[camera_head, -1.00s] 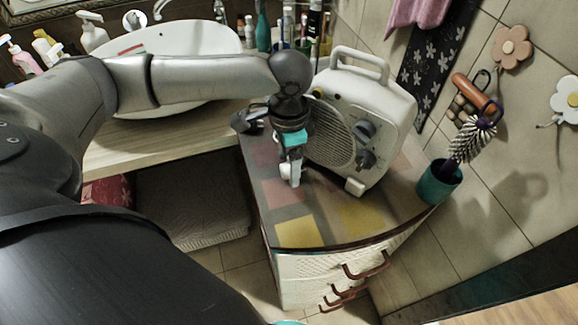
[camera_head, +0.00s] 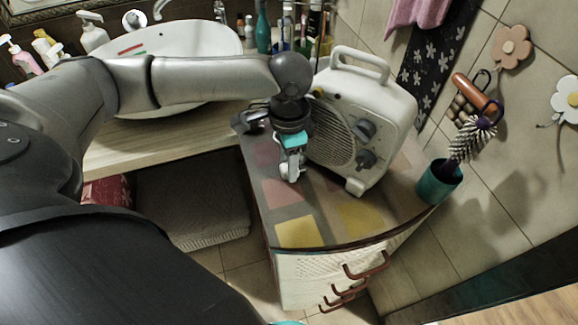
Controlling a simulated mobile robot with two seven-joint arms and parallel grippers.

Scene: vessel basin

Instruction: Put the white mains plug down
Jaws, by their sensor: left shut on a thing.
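My left gripper (camera_head: 291,168) points down over the patterned top of the small cabinet (camera_head: 290,210), just left of the white fan heater (camera_head: 352,115). It is shut on the white mains plug (camera_head: 288,174), a small pale shape at its fingertips, low at the cabinet top. I cannot tell whether the plug touches the surface. The fingers hide most of the plug. My right gripper is not in view.
The heater stands close on the gripper's right. A teal cup (camera_head: 440,184) with a brush stands at the cabinet's right edge. A white basin (camera_head: 180,62) is at the back left. The cabinet top's front is clear.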

